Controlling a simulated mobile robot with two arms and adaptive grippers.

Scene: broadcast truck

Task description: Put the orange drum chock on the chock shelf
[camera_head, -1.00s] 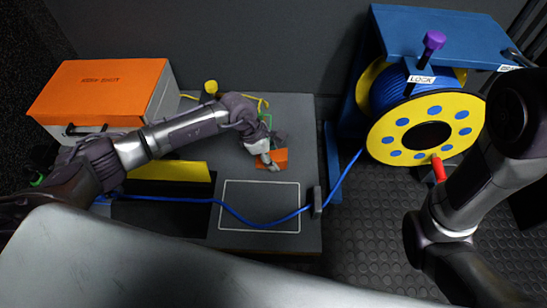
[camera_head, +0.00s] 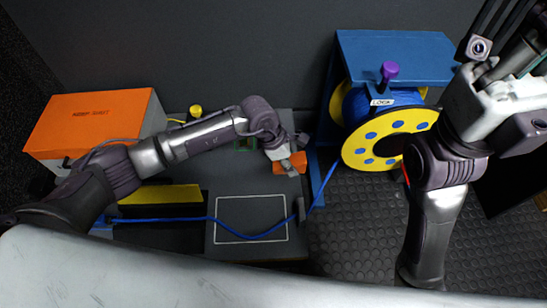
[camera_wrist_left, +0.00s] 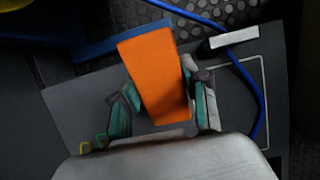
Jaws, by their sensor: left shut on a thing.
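The orange drum chock (camera_head: 289,170) is in my left gripper (camera_head: 290,160), above the right part of the grey bench top near its right edge. In the left wrist view the orange block (camera_wrist_left: 155,75) sits between the two teal-padded fingers of the left gripper (camera_wrist_left: 163,105), tilted in the picture. I cannot tell for sure which surface is the chock shelf; a blue ledge (camera_head: 318,177) stands just right of the bench, beside the drum. The right arm is raised at the right, with pale wrist parts (camera_head: 490,100); its fingers are not clear.
A yellow-and-blue cable drum (camera_head: 390,138) stands under a blue top (camera_head: 395,55) with a purple knob (camera_head: 389,70). A blue cable (camera_head: 185,219) crosses the bench by a white outline (camera_head: 251,198). An orange-topped box (camera_head: 88,118) stands at left.

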